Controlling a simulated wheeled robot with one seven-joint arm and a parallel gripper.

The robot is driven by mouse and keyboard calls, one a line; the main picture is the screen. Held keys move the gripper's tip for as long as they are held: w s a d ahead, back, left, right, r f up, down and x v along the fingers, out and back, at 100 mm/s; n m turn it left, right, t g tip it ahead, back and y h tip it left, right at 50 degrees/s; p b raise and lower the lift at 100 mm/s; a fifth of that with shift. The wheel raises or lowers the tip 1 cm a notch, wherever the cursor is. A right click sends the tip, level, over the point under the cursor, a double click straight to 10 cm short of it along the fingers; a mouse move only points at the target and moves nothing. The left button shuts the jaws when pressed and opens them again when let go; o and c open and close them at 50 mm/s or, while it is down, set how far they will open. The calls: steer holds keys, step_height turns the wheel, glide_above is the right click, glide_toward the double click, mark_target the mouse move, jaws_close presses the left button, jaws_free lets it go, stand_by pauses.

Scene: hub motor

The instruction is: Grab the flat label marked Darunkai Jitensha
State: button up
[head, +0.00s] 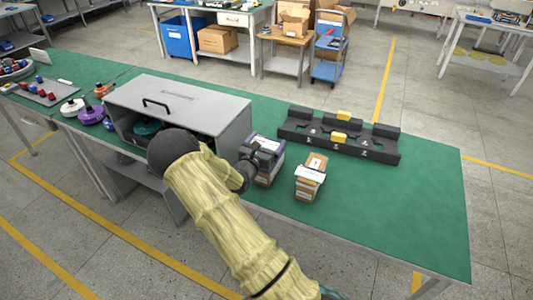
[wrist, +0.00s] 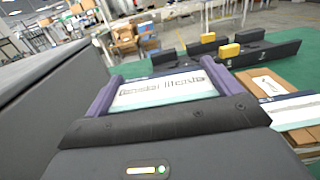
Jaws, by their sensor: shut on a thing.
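A flat white label (wrist: 165,87) with dark print and a pale teal strip lies between my gripper's two purple fingers in the wrist view. Its print is too blurred to read fully. My gripper (wrist: 162,72) is shut on this label. In the head view my gripper (head: 262,152) is at the small stack of boxes (head: 266,175) just right of the grey cabinet, partly hiding it. I cannot tell whether the label is clear of the stack. A second white label (head: 310,174) lies on a brown carton stack (head: 307,190) to the right; this label also shows in the wrist view (wrist: 292,108).
The grey cabinet (head: 188,105) stands close to the left of my gripper. A long black fixture (head: 365,149) with yellow blocks lies behind and right. The green bench top (head: 410,205) is clear at the right. Coloured motor parts (head: 91,112) sit at the left.

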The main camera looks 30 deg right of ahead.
steer(key=shift+r, duration=1.2)
